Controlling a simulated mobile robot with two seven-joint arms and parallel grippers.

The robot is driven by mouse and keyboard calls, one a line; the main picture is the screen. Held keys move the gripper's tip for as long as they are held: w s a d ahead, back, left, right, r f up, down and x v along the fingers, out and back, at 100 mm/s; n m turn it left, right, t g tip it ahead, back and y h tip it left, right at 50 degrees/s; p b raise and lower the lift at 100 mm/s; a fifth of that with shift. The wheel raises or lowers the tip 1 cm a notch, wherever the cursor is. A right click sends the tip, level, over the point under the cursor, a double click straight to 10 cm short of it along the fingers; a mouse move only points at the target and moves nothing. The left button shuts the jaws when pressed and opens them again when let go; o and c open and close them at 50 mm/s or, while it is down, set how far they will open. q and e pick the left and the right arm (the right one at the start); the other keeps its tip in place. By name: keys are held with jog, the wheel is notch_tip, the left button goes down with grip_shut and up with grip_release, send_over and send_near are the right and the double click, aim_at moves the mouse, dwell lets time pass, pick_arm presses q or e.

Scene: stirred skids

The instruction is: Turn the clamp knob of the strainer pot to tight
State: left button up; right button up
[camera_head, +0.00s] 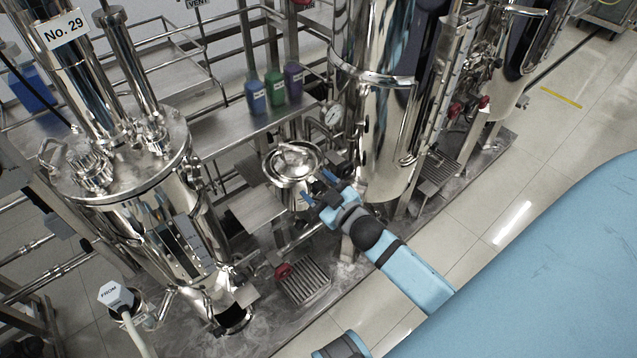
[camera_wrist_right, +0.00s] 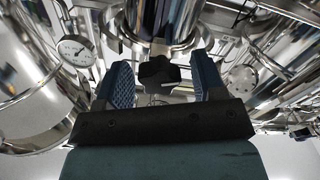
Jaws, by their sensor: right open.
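The strainer pot (camera_head: 291,163) is a small shiny steel vessel with a round lid, in the middle of the head view. My right gripper (camera_head: 318,187) is at its lower right side, with blue fingers pointing at the pot. In the right wrist view the dark clamp knob (camera_wrist_right: 158,72) lies between the two open blue fingers, with a gap on each side. The steel wall of the pot (camera_wrist_right: 165,22) is behind and above the knob. In the head view the knob is hidden by the gripper. My left gripper is not in view.
A tall steel tank (camera_head: 385,130) stands close right of the gripper, with a pressure gauge (camera_head: 333,115) beside it. Blue, green and purple bottles (camera_head: 274,87) stand on a shelf behind. A large vessel (camera_head: 150,215) is at left. A floor grate (camera_head: 303,282) and red valve handle (camera_head: 283,271) are below.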

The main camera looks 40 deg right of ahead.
jog(key=c, duration=0.9)
